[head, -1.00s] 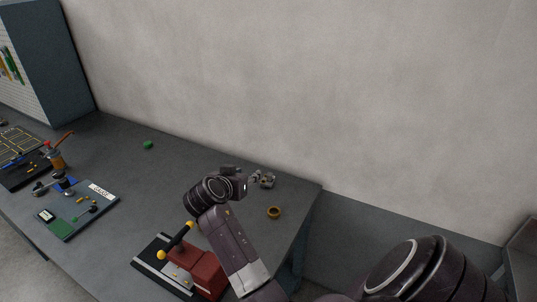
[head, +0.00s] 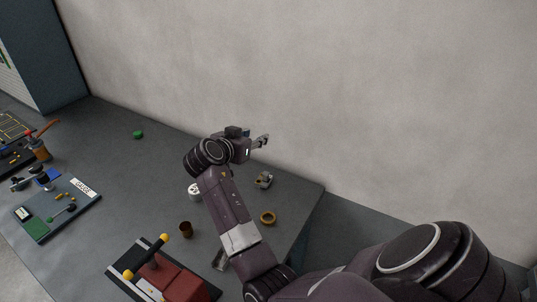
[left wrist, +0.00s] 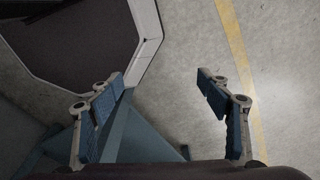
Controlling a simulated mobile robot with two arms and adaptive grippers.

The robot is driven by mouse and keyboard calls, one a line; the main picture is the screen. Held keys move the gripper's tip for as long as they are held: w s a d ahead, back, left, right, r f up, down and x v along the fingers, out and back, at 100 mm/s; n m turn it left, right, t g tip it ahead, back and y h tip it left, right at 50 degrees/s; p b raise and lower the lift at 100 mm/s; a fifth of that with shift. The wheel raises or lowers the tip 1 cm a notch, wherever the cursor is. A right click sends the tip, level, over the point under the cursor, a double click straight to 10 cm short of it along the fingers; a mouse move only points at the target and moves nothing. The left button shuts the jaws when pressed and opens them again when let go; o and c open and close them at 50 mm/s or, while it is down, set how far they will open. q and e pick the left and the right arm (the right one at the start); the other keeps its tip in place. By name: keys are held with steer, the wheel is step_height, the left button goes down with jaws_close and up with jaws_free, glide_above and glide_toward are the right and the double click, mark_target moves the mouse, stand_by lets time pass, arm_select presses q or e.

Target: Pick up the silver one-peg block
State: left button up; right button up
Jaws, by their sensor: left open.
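A small silver block (head: 264,180) sits on the grey table near its right end in the head view. It looks like the silver one-peg block, but its peg is too small to make out clearly. My right gripper (head: 264,141) is above and behind it in the picture, apart from it. Its fingers point right and seem empty, but their gap is too small to judge. My left gripper (left wrist: 161,80) shows only in the left wrist view. It is open and empty, with bare floor between its fingers.
A brass ring (head: 268,218) lies near the block, by the table's right edge. A white round piece (head: 194,190) and a brown cup (head: 186,229) stand left of my right arm. A red fixture with a yellow-ended lever (head: 165,272) is in front. A gauge board (head: 84,215) lies left.

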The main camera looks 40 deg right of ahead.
steer(key=b, duration=1.8)
glide_toward(266, 172)
steer(key=shift+x, duration=1.1)
steer(key=p+x, duration=0.1)
steer(key=x, duration=0.6)
steer(key=shift+s+d+p, duration=0.1)
steer(key=shift+p, duration=0.2)
steer(key=shift+d+f, duration=0.25)
jaws_close()
steer(key=shift+r, duration=0.1)
